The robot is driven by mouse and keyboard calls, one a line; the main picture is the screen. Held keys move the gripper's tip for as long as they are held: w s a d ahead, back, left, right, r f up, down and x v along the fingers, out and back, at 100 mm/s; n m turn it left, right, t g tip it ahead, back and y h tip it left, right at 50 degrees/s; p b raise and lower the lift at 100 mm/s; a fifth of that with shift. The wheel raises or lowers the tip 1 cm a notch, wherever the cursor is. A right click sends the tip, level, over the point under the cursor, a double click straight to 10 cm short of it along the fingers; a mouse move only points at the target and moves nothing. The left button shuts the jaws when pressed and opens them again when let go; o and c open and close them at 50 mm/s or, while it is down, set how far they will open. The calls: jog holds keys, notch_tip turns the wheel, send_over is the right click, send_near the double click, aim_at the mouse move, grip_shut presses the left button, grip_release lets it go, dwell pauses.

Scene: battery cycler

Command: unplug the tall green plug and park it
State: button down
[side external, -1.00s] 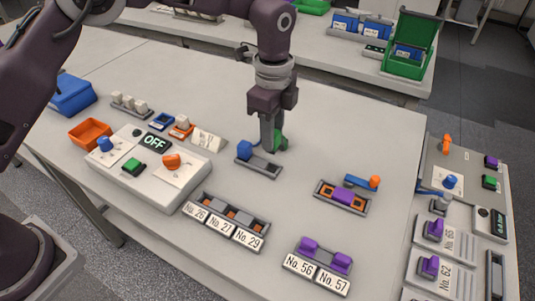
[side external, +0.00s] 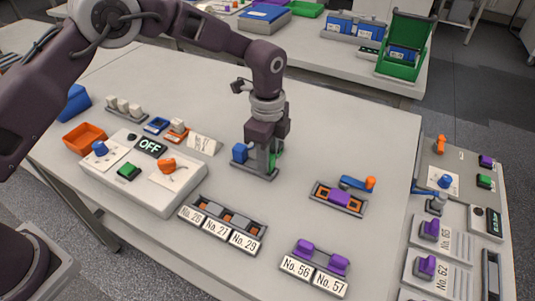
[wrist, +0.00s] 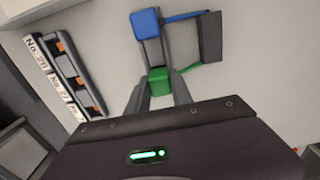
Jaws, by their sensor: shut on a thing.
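The green plug (wrist: 158,82) is between the two fingers of my gripper (wrist: 158,95) in the wrist view. In the side view my gripper (side external: 266,168) points straight down at the right end of a grey two-place holder (side external: 250,174), and a little of the green shows behind the fingers. The blue plug (side external: 240,153) stands in the holder's left place; it also shows in the wrist view (wrist: 146,24). The fingers hide the right place, so I cannot tell whether the green plug is seated there or just above it.
A dark grey block (wrist: 210,37) joins the blue and green leads. The white unit (side external: 130,190) with an OFF display (side external: 150,147) stands at left. A labelled rack (side external: 222,224), an orange-and-purple holder (side external: 338,198) and purple plugs (side external: 320,256) lie nearer the front.

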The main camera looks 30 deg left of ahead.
jog(key=shift+f, duration=0.2)
jog(key=c, duration=1.1)
grip_release()
jog(key=shift+o, duration=0.2)
notch_tip(320, 180, up, 7)
jog(key=shift+r, duration=0.1)
jog(key=s+a+r+n+t, duration=0.1)
jog(key=s+a+r+n, duration=0.35)
jog(key=r, duration=0.35)
jog(key=s+a+r+n+t, duration=0.1)
jog(key=s+a+r+n, duration=0.2)
jog(key=s+a+r, duration=0.4)
jog(key=s+a+n+t, duration=0.1)
jog(key=s+a+n, duration=0.2)
jog(key=s, duration=0.6)
jog(key=s+a+n+t, duration=0.2)
jog(key=s+a+n, duration=0.1)
jog(key=s+n, duration=0.4)
jog(key=s, duration=0.3)
jog(key=shift+s+t, duration=0.2)
jog(key=shift+t, duration=0.1)
